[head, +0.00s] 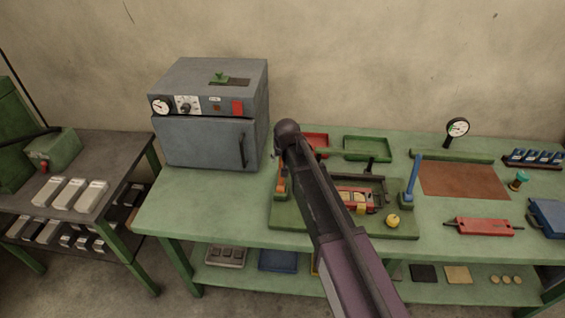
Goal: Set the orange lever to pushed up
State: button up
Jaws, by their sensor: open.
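The orange lever (281,184) shows as a short orange piece at the left side of a green fixture board (288,216) on the bench. My arm crosses right beside it and hides part of it, so I cannot tell its full angle. A blue lever (414,178) stands nearly upright at the right side of the same board. My arm rises from the bottom of the head view, over the middle of the board, to a dark rounded joint above the orange lever. I cannot make out my gripper's fingers; the arm hides that area.
A grey oven (205,140) stands left of the board. Between the levers is a dark tray (377,187) with red and yellow parts. A yellow knob (392,221) sits on the board's front right. A red box (483,227) and brown mat (462,180) lie right; the front left bench is clear.

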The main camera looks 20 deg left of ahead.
jog(key=shift+f, duration=0.1)
grip_shut()
jog(key=shift+d, duration=0.1)
dwell(0.4)
